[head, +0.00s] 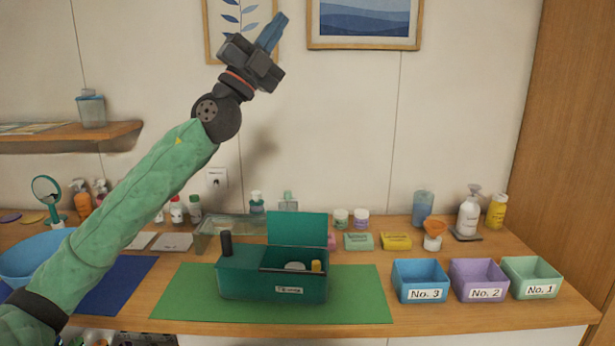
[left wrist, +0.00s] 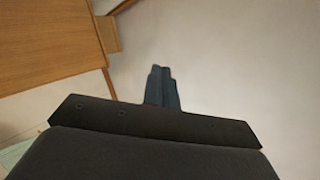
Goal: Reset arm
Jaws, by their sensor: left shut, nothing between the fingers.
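My left gripper (head: 272,33) is raised high above the table, in front of the wall and between the two framed pictures. Its blue fingers are together and empty, pointing up and to the right. In the left wrist view the closed fingers (left wrist: 162,88) show against the pale wall. My green left arm comes in from the lower left and crosses in front of the table's left part. My right gripper is not in either view.
A dark green box (head: 250,285) with its lid up stands on a green mat (head: 355,300). Bins No. 3 (head: 421,272), No. 2 (head: 480,271) and No. 1 (head: 532,268) stand right. A blue bowl (head: 22,258) is left. Bottles line the back. A shelf (head: 100,134) juts out left.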

